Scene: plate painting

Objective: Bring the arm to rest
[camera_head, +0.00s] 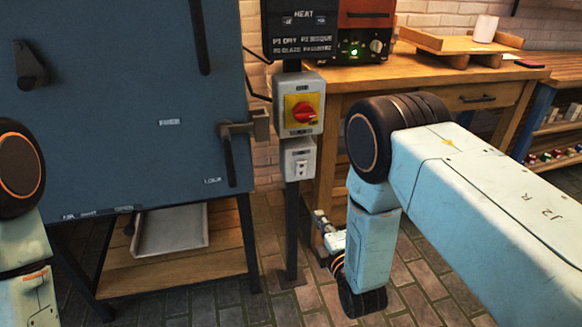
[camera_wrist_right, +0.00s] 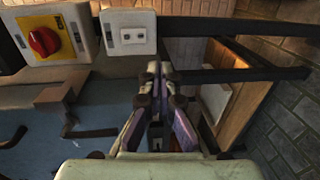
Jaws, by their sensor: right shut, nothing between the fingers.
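My right arm (camera_head: 480,195) reaches in from the right in the head view, its forearm hanging down in front of the wooden bench. My right gripper (camera_head: 323,222) shows small beside the lower arm, close to the post under the switch boxes. In the right wrist view its fingers (camera_wrist_right: 159,72) are together, shut with nothing between them. Part of my left arm (camera_head: 22,250) shows at the left edge of the head view; its gripper is out of view.
A blue kiln (camera_head: 130,90) with a latch handle (camera_head: 240,130) stands at the left. A red rotary switch (camera_head: 305,113) and a socket box (camera_head: 300,160) are on a black post. The wooden bench (camera_head: 440,82) is behind my right arm. Brick floor (camera_head: 225,300) is open in front.

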